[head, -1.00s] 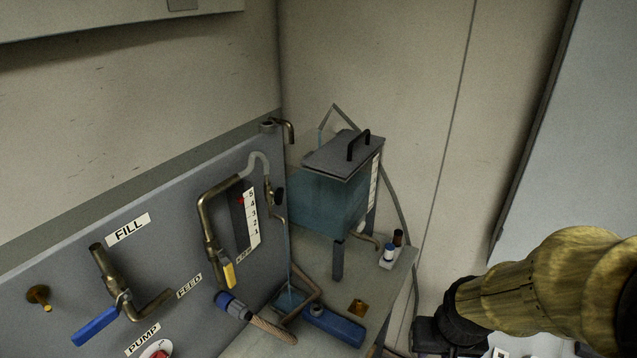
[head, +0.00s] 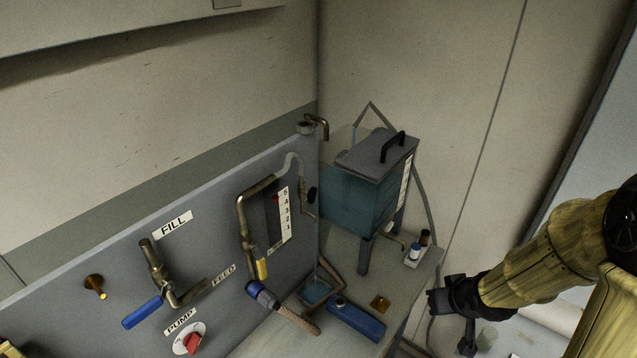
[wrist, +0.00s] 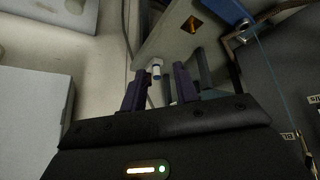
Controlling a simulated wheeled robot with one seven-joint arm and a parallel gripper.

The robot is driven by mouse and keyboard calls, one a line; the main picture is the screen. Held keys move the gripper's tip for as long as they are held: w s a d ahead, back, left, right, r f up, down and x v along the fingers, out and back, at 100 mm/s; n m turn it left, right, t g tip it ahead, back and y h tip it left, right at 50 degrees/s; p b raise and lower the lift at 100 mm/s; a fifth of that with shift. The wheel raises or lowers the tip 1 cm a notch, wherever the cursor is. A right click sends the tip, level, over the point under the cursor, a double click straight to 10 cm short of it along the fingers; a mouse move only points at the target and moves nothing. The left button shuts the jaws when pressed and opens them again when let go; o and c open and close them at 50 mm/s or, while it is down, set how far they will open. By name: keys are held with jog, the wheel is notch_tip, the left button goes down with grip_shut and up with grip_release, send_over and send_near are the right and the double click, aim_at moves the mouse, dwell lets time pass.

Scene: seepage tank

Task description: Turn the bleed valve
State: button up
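My gripper (head: 440,303) is in the lower right of the head view, right of the bench and apart from the panel. In the wrist view its two dark fingers (wrist: 159,88) stand apart with nothing held between them. A small black knob (head: 311,193) sits on the thin pipe beside the scale. A yellow-handled valve (head: 262,268) and a blue-handled valve (head: 142,312) are on the panel.
A lidded tank (head: 357,200) stands on the bench (head: 400,293) right of the panel. A red pump knob (head: 192,343) is at the panel's lower part.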

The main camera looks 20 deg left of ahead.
aim_at(315, 195)
jog(key=w+a+r+n+t+y+p, duration=0.1)
jog(key=w+a+r+n+y+p, duration=0.25)
jog(key=a+r+y, duration=0.35)
jog(key=s+a+r+n+y+p, duration=0.1)
jog(key=a+r+n+y+p, duration=0.1)
jog(key=a+r+y+p, duration=0.2)
notch_tip(315, 195, up, 4)
jog(key=a+y, duration=0.3)
jog(key=y, duration=0.1)
jog(key=shift+s, duration=0.25)
jog(key=p+x, duration=0.7)
jog(key=x, duration=0.9)
jog(key=shift+s+a, duration=0.1)
jog(key=shift+a, duration=0.05)
jog(key=shift+w+a+f, duration=0.15)
jog(key=shift+w+a, duration=0.1)
jog(key=shift+a, duration=0.3)
grip_shut()
